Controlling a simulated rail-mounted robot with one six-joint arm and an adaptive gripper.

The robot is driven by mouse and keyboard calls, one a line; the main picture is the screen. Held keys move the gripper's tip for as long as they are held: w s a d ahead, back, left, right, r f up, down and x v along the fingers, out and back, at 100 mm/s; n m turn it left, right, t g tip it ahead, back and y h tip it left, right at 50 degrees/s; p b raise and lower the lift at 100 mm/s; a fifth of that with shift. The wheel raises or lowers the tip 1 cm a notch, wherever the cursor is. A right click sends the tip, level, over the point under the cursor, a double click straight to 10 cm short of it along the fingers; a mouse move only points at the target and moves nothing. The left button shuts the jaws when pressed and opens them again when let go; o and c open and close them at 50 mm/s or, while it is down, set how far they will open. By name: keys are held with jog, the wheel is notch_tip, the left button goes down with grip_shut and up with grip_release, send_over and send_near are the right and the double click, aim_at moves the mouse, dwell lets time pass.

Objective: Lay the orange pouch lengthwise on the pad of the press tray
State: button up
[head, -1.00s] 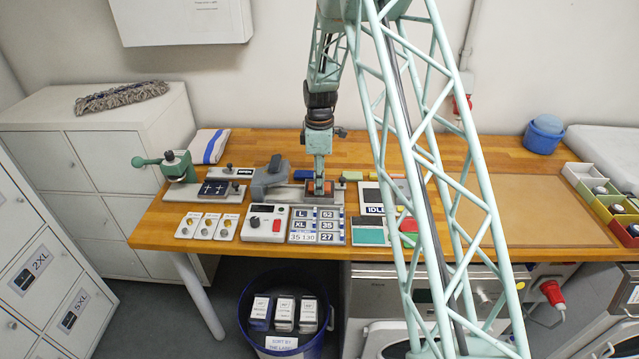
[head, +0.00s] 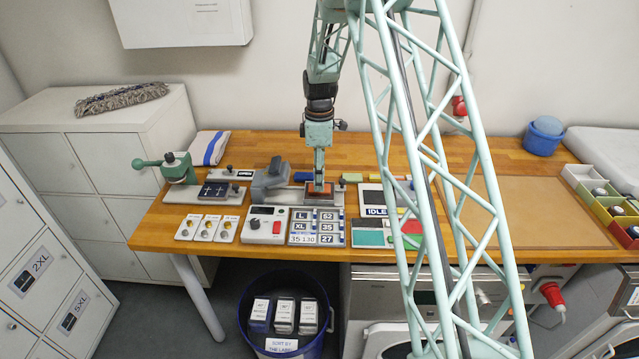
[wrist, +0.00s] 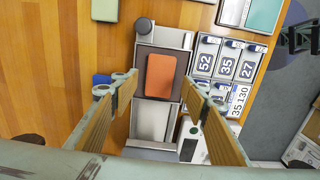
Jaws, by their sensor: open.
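The orange pouch (wrist: 160,76) lies flat on the dark pad (wrist: 183,63) of the press tray (wrist: 153,122), its long side along the pad's length in the wrist view. In the head view the pouch (head: 320,187) shows below my gripper (head: 319,184). My gripper is open in the wrist view (wrist: 163,95), with its two wooden-faced fingers spread apart on either side. Nothing is between the fingers, and they appear to be above the pouch, clear of it.
Number tiles (head: 316,226) and a grey box with a red button (head: 266,224) stand in front of the tray. A green lever press (head: 178,168) stands to the left. The brown mat (head: 535,208) at the right is clear.

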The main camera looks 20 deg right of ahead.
notch_tip(320, 180, up, 9)
dwell(0.5)
dwell(0.6)
